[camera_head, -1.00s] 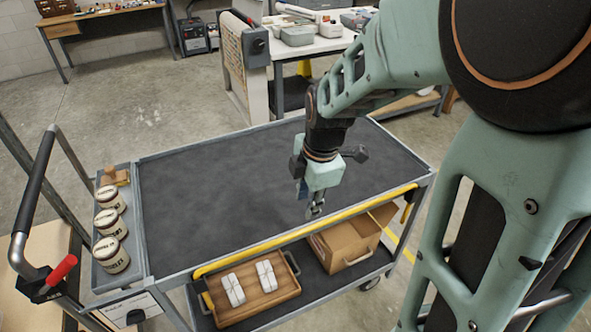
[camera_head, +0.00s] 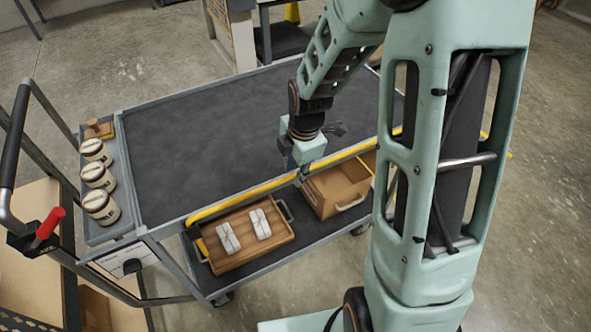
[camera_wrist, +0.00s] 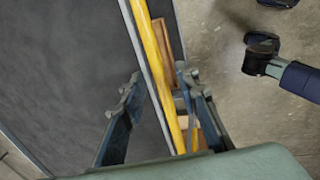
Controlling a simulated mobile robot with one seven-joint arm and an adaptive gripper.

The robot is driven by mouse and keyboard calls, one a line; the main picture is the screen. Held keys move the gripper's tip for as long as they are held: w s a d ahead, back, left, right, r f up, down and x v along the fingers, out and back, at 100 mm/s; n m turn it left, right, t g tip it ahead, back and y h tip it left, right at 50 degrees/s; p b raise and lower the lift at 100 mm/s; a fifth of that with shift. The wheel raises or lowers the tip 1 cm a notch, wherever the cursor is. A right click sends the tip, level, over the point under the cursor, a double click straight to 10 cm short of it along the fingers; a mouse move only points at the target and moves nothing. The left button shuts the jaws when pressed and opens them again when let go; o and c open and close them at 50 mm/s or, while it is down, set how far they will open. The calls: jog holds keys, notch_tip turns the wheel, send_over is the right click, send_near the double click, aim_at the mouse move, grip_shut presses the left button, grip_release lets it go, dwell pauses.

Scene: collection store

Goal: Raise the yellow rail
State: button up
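The yellow rail (camera_head: 243,192) runs along the near long side of the cart's dark top shelf, at about the height of its edge. My gripper (camera_head: 303,176) points down at the rail, right of its middle. In the wrist view the rail (camera_wrist: 158,70) passes through the gap between the two spread fingers of my gripper (camera_wrist: 157,88). The fingers are apart and nothing is clamped. I cannot tell how far the fingertips are above the rail.
The top shelf (camera_head: 215,130) is bare. Below it, a wooden tray (camera_head: 281,243) holds white wrapped items (camera_head: 244,230), beside a cardboard box (camera_head: 335,188). Several lidded jars (camera_head: 99,176) stand in the left side tray. A red-gripped lever (camera_head: 50,223) is by the push handle.

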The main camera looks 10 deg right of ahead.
grip_shut()
dwell(0.4)
notch_tip(320, 180, up, 14)
jog(key=p, duration=1.1)
jog(key=shift+w+r, duration=0.2)
jog(key=shift+r, duration=0.1)
